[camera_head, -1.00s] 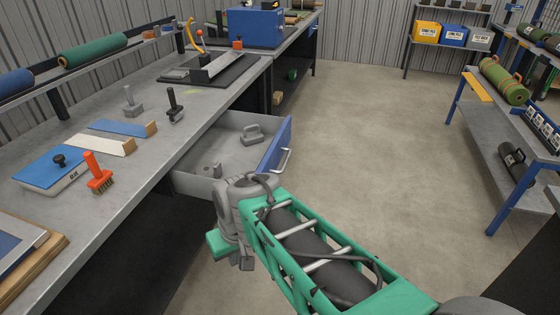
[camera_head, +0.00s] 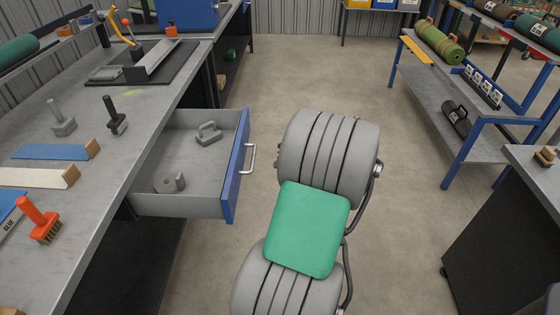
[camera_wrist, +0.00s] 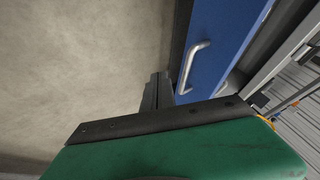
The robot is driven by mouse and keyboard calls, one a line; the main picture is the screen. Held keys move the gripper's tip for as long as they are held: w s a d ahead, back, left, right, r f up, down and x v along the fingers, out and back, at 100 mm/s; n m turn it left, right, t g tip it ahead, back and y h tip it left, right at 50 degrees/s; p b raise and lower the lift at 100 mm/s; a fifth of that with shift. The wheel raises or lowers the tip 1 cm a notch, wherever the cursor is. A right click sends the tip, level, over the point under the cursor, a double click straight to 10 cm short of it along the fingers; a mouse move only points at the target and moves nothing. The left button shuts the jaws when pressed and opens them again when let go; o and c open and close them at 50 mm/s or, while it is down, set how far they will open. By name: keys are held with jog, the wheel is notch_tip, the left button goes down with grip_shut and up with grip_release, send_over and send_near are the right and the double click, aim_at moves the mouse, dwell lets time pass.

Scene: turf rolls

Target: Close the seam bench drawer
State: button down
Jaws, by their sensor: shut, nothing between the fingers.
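The seam bench drawer (camera_head: 170,205) stands open from the bench's right side in the head view. Its blue front (camera_head: 236,165) carries a silver bar handle (camera_head: 249,158). Inside lie a grey handled block (camera_head: 208,134) and a small grey cylindrical piece (camera_head: 170,184). In the wrist view, the blue front (camera_wrist: 222,38) and handle (camera_wrist: 191,66) are close, just right of my gripper (camera_wrist: 157,82). My gripper's dark fingers are shut and empty; whether they touch the front I cannot tell. In the head view my gripper is hidden, and my arm stands right of the drawer.
Open floor (camera_head: 300,80) lies right of the drawer. A blue-legged rack (camera_head: 462,140) and a dark cabinet (camera_head: 505,235) stand at the right.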

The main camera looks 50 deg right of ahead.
jog(key=w+a+f, duration=0.2)
jog(key=w, duration=0.4)
jog(key=shift+a+f, duration=0.15)
jog(key=shift+f, duration=0.15)
jog(key=shift+w+a, duration=0.1)
